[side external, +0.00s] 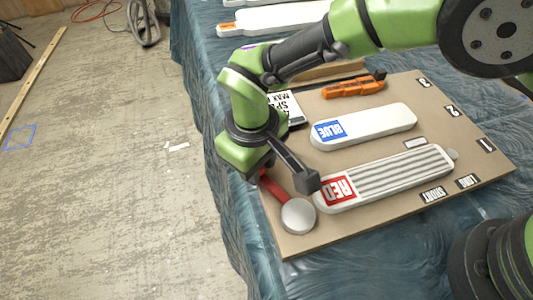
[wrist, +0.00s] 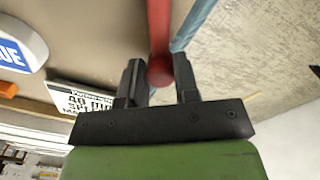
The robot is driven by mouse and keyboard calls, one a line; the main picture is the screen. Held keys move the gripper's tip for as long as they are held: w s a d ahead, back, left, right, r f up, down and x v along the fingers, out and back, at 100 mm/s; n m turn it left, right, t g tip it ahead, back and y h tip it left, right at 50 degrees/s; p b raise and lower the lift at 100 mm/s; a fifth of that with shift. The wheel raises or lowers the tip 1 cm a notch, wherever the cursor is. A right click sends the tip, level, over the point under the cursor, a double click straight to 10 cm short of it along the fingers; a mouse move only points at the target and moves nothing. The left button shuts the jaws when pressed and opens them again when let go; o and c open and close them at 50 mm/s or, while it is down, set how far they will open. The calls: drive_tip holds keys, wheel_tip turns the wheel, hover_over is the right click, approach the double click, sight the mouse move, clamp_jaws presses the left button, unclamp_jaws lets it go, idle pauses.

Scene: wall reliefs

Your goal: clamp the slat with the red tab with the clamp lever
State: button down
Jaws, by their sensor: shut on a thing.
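The slat with the red tab (side external: 395,178) lies on the board in the side external view. It is pale with grey ribs, and its red tab (side external: 337,190) reads RED. The clamp lever (side external: 276,189) is a red bar running to a round grey disc (side external: 298,216) beside the tab end. My gripper (side external: 287,182) is at the lever's outer end. In the wrist view my gripper (wrist: 158,76) is shut on the red lever (wrist: 159,40), which shows between its two dark fingers. The arm partly hides the lever in the side view; I cannot tell whether the disc touches the slat.
A white slat with a blue tab (side external: 375,125) lies behind on the tan board (side external: 470,150). An orange-handled tool (side external: 355,87) and a printed sign (side external: 290,108) are further back. Numbers and LONG and SHORT labels mark the board's right side. The floor at left is mostly clear.

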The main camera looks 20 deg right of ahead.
drive_tip(key=s+a+n, duration=0.1)
drive_tip(key=n, duration=0.1)
drive_tip(key=a+n, duration=0.1)
drive_tip(key=n, duration=0.1)
drive_tip(key=shift+s+a, duration=0.15)
drive_tip(key=shift+s, duration=0.2)
drive_tip(key=s+n, duration=0.1)
drive_tip(key=s+a+n, duration=0.1)
drive_tip(key=n, duration=0.1)
drive_tip(key=shift+s+a+n, duration=0.1)
drive_tip(key=shift+a+n, duration=0.15)
drive_tip(key=shift+n, duration=0.05)
drive_tip(key=s+n, duration=0.2)
drive_tip(key=n, duration=0.1)
drive_tip(key=shift+s+a, duration=0.2)
drive_tip(key=shift+a, duration=0.2)
drive_tip(key=shift+s+n+y, duration=0.3)
drive_tip(key=shift+s+n, duration=0.85)
drive_tip(key=shift+n, duration=0.65)
drive_tip(key=c, duration=0.9)
unclamp_jaws()
drive_tip(key=shift+o, duration=0.2)
